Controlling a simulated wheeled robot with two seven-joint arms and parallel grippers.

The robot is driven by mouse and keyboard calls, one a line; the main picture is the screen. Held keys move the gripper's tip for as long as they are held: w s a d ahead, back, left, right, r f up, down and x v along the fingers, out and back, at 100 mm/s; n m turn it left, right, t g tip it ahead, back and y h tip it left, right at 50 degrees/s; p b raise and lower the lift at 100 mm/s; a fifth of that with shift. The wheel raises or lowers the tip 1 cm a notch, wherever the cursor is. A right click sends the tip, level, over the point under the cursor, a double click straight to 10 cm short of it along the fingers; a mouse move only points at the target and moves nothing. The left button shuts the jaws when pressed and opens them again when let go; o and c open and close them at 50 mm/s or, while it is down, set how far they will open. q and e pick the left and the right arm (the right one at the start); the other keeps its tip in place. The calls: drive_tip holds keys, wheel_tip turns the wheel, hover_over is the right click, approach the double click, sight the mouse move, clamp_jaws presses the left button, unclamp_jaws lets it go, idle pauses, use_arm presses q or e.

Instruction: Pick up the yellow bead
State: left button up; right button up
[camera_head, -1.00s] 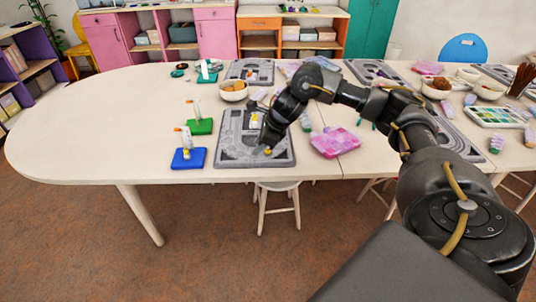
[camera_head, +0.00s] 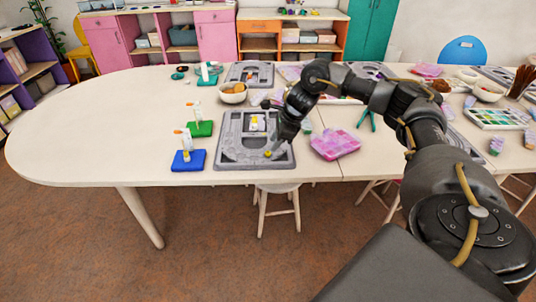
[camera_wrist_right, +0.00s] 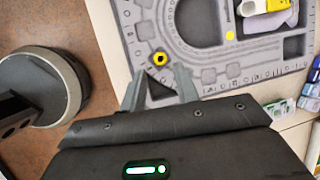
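The yellow bead (camera_head: 267,154) lies near the front edge of the grey bead board (camera_head: 229,152), towards its right corner. In the right wrist view the bead (camera_wrist_right: 160,58) shows a dark hole in its top and sits a little beyond the fingertips, roughly centred between them. My right gripper (camera_wrist_right: 158,88) is open and empty. In the head view its tip (camera_head: 276,147) is just right of and behind the bead; contact cannot be told from there. My left gripper is not in view.
A yellow-and-white item (camera_head: 257,124) sits on the board's back part. A blue block (camera_head: 188,160) and a green block (camera_head: 200,129), each with a peg, stand left of the board. The table's left end is clear.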

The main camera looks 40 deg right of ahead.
sight(269, 152)
drive_tip(key=x, duration=0.5)
drive_tip(key=shift+s+d+f, duration=0.1)
drive_tip(key=shift+s, duration=0.05)
drive_tip(key=shift+s, duration=0.1)
clamp_jaws()
